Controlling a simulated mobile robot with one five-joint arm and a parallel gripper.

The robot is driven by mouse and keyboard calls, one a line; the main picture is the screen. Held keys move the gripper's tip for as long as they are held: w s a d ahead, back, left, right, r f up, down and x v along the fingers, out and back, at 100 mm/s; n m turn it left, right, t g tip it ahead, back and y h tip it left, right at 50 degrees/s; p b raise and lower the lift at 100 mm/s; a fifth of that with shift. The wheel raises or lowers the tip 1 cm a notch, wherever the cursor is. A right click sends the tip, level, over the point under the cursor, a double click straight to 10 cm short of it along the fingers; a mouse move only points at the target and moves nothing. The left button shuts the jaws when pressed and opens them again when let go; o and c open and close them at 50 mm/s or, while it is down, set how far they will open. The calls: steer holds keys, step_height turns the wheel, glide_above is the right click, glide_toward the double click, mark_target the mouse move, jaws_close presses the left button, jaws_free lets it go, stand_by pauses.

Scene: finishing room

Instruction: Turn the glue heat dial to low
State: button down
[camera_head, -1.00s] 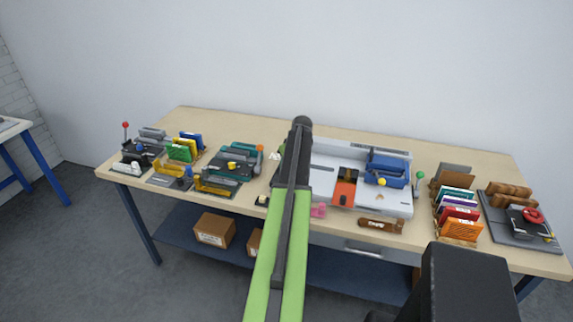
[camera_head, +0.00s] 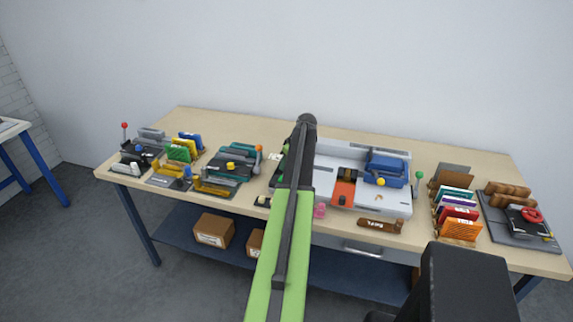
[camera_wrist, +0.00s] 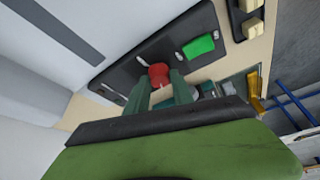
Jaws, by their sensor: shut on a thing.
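A dark control panel (camera_wrist: 130,72) shows in the wrist view, with a red dial (camera_wrist: 158,72), a green rocker button (camera_wrist: 198,46) and small white marks. My gripper (camera_wrist: 157,88) has its two green fingers on either side of the red dial and is shut on it. The fingers hide part of the dial, and I cannot read its setting.
A white machine with a blue block (camera_head: 387,170) and an orange part (camera_head: 343,193) stands right of my arm. A pink piece (camera_head: 319,211) lies close beside the arm. Teal and yellow fixtures (camera_head: 235,160) stand left. Upright coloured boards (camera_head: 460,215) fill the right side.

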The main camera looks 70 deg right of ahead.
steer(key=c, duration=1.1)
jaws_free()
steer(key=shift+r, duration=0.15)
steer(key=p+v, duration=1.6)
steer(key=v, duration=0.1)
steer(key=shift+s+r, duration=0.1)
steer(key=shift+s, duration=0.05)
